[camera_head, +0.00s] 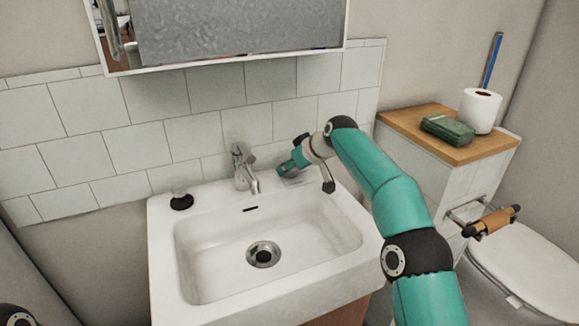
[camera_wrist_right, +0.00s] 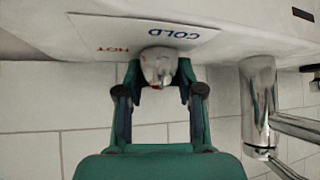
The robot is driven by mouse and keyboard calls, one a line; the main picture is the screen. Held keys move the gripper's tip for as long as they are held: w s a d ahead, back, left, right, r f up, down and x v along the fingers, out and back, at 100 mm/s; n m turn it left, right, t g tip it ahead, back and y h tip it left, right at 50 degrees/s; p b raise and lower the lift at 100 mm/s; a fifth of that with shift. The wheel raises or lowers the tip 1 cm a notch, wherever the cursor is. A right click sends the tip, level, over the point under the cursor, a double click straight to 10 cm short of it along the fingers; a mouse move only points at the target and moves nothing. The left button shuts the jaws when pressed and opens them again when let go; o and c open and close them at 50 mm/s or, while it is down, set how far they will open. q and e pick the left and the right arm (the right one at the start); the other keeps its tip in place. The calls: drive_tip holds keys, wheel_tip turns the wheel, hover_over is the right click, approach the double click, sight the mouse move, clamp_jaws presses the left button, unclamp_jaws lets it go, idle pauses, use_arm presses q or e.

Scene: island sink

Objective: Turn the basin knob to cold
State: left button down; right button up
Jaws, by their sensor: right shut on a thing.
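The basin knob (camera_wrist_right: 158,66) is a small round metal knob with a red mark. It sits by a white label (camera_wrist_right: 140,36) reading COLD in blue and HOT in red, upside down in the wrist view. My right gripper (camera_wrist_right: 159,82) is shut on the knob, one finger on each side. In the head view my right gripper (camera_head: 282,171) is at the sink's back right, right of the faucet. The knob is hidden there, and part of the label (camera_head: 293,181) shows. Which label word the knob's mark points to is unclear. My left gripper is not in view.
The metal faucet (camera_head: 243,168) stands close to my right gripper. The white sink (camera_head: 205,265) has an empty bowl. A small black-based object (camera_head: 181,201) sits at its left rear corner.

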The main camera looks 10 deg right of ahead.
drive_tip(key=shift+c, duration=0.6)
drive_tip(key=shift+m+h, duration=0.3)
drive_tip(key=shift+m, duration=0.1)
drive_tip(key=shift+m+t+h+b, duration=0.4)
drive_tip(key=shift+m+t+h, duration=0.2)
drive_tip(key=shift+m+h, duration=1.5)
drive_tip(key=shift+m, duration=0.5)
drive_tip(key=o, duration=1.2)
drive_tip(key=shift+c, duration=0.2)
